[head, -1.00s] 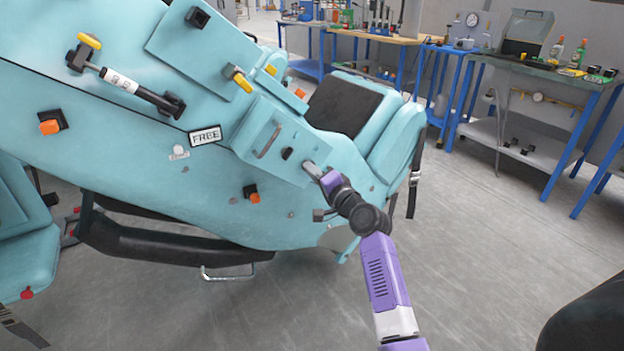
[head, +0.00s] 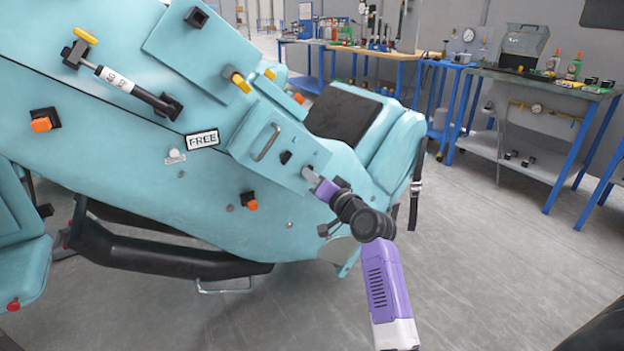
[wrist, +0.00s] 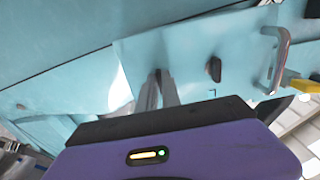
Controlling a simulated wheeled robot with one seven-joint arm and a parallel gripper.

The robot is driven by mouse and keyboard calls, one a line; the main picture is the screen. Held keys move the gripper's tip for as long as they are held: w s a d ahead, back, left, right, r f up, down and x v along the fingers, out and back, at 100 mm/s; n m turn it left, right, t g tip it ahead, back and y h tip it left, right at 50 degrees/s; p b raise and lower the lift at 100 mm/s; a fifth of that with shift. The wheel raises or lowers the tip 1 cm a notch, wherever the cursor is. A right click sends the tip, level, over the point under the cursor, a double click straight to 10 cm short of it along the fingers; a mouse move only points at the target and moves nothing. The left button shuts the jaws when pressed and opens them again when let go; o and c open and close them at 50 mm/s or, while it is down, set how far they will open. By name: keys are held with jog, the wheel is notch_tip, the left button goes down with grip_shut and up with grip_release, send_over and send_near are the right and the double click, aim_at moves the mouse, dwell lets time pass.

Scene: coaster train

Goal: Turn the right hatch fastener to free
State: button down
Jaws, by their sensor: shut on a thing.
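The teal hatch panel (head: 262,152) on the side of the coaster train carries a grey bar handle (head: 267,142) and a black knob (head: 286,157). My gripper (head: 309,173) is at the panel's right end and is shut on the right hatch fastener there. Its fingers cover most of the fastener, so its turn angle cannot be read. In the wrist view my gripper's grey fingers (wrist: 159,88) meet the panel around a small dark part. The black knob (wrist: 214,69) and the bar handle (wrist: 276,60) lie to their right, apart from them. A "FREE" label (head: 202,139) is left of the panel.
A yellow-tipped latch (head: 238,81) and a grey strut (head: 128,84) are higher on the teal body. Blue workbenches (head: 545,85) with tools stand behind right. The floor (head: 490,270) at right is clear.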

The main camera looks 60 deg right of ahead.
jog(key=shift+a+f, duration=0.1)
jog(key=c, duration=1.5)
grip_release()
jog(key=shift+c, duration=0.2)
jog(key=v, duration=0.7)
jog(key=shift+s+p, duration=0.4)
jog(key=shift+a, duration=0.1)
